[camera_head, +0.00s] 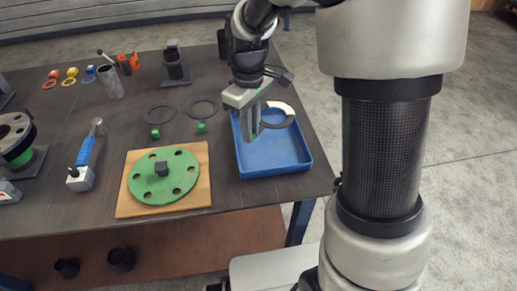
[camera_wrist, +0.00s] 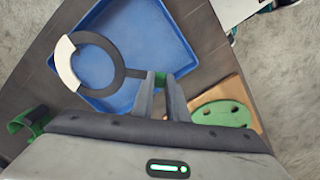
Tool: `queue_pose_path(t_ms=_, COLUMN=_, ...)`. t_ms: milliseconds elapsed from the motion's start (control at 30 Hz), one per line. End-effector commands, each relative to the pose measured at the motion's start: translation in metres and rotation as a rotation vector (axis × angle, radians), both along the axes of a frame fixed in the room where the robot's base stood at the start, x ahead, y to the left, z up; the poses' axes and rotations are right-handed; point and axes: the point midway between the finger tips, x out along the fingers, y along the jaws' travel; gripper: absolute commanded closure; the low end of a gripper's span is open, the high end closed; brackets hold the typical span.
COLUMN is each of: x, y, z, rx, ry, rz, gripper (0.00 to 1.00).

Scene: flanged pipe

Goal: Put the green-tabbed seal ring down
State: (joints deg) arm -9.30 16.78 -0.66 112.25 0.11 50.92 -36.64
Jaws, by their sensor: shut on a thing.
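My gripper (camera_head: 250,130) is shut on the green tab of a seal ring, and its fingers (camera_wrist: 160,82) show in the wrist view with green between them. The held seal ring (camera_wrist: 119,66) is dark with a white section on its far side. It sticks out from the fingers above the blue tray (camera_head: 262,172); in the head view the ring (camera_head: 291,119) overlaps the tray's back part. Whether it touches the tray I cannot tell. The tray (camera_wrist: 165,35) looks otherwise empty. Two other dark rings, left (camera_head: 148,112) and right (camera_head: 214,106), lie on the table with green tabs.
A green flange disc (camera_head: 145,187) with a dark block on it lies on a wooden board (camera_head: 190,200) left of the tray. The table's right edge is close to the tray.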

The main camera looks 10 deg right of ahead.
Motion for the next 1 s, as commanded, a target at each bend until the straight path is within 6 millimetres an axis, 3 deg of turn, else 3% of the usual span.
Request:
queue_pose_path(t_ms=100, x=-0.001, y=0.000, z=-0.024, rx=-0.001, ry=0.004, rz=-0.001, gripper=1.00)
queue_pose_path(t_ms=333, x=0.000, y=0.000, z=-0.043, rx=0.001, ry=0.002, rz=-0.003, gripper=1.00)
queue_pose_path(t_ms=533, x=0.000, y=0.000, z=-0.071, rx=0.001, ry=0.002, rz=-0.004, gripper=1.00)
queue_pose_path(t_ms=933, x=0.000, y=0.000, z=-0.077, rx=0.000, ry=0.000, rz=-0.004, gripper=1.00)
queue_pose_path(t_ms=967, x=0.000, y=0.000, z=-0.076, rx=0.000, ry=0.000, rz=-0.004, gripper=0.83)
queue_pose_path(t_ms=1000, x=0.000, y=0.000, z=-0.076, rx=0.000, ry=0.000, rz=-0.004, gripper=0.77)
